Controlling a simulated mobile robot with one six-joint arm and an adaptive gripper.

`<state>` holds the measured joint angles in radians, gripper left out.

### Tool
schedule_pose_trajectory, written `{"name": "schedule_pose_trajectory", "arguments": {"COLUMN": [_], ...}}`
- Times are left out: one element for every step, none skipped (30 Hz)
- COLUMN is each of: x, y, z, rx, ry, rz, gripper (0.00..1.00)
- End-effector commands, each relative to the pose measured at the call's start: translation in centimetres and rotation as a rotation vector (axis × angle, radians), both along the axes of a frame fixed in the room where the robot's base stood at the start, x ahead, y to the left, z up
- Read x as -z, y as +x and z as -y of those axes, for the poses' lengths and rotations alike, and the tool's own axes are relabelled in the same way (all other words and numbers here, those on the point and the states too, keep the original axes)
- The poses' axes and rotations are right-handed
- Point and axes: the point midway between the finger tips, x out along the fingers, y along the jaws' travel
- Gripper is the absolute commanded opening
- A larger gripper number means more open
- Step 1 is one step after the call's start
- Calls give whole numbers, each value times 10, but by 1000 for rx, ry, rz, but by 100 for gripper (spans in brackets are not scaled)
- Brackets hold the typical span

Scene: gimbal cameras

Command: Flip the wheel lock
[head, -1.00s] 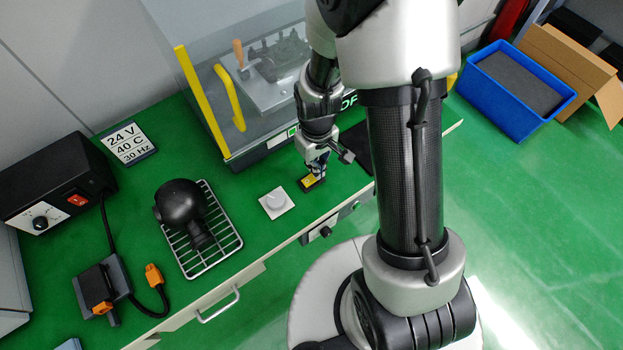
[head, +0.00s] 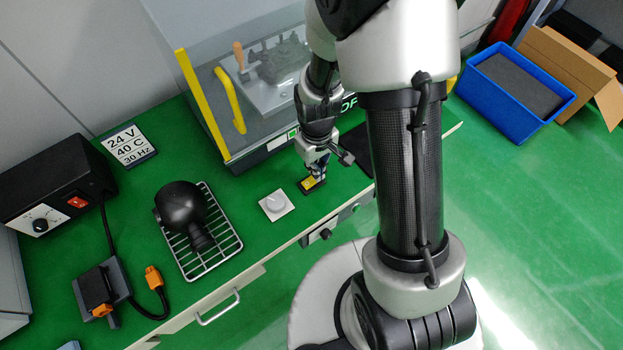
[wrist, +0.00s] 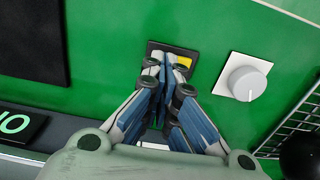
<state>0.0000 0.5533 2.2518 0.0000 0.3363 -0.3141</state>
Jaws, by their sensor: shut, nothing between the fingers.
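A small black switch plate with a yellow part (head: 308,184), which looks like the wheel lock, sits on the green bench top near its front edge. In the wrist view its yellow part (wrist: 184,62) shows just right of my fingertips. My gripper (head: 317,173) is shut and empty, pointing down with its tips at the plate. In the wrist view the closed fingertips (wrist: 166,66) cover the plate's middle. I cannot tell whether they touch it.
A white square with a round grey knob (head: 275,204) is left of the plate. A wire rack (head: 232,246) holds a black device. A clear enclosure with a yellow handle (head: 231,98) stands behind. A dark pad (wrist: 33,38) lies on the other side of the plate.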

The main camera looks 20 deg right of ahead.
Motion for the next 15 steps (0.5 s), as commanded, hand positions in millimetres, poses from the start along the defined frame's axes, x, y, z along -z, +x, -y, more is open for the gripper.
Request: {"name": "schedule_pose_trajectory", "arguments": {"x": [0, 0, 0, 0, 0, 0, 0, 0, 1, 1, 1, 2, 2, 3, 4], "y": [0, 0, 0, 0, 0, 0, 0, 0, 0, 0, 0, 0, 0, 0, 0], "z": [0, 0, 0, 0, 0, 0, 0, 0, 0, 0, 0, 0, 0, 0, 0], "rx": [0, 0, 0, 0, 0, 0, 0, 0, 0, 0, 0, 0, 0, 0, 0], "ry": [0, 0, 0, 0, 0, 0, 0, 0, 0, 0, 0, 0, 0, 0, 0], "rz": [0, 0, 0, 0, 0, 0, 0, 0, 0, 0, 0, 0, 0, 0, 0], "gripper": [0, 0, 0, 0, 0, 0, 0, 0, 0, 0, 0, 0, 0, 0, 0]}}
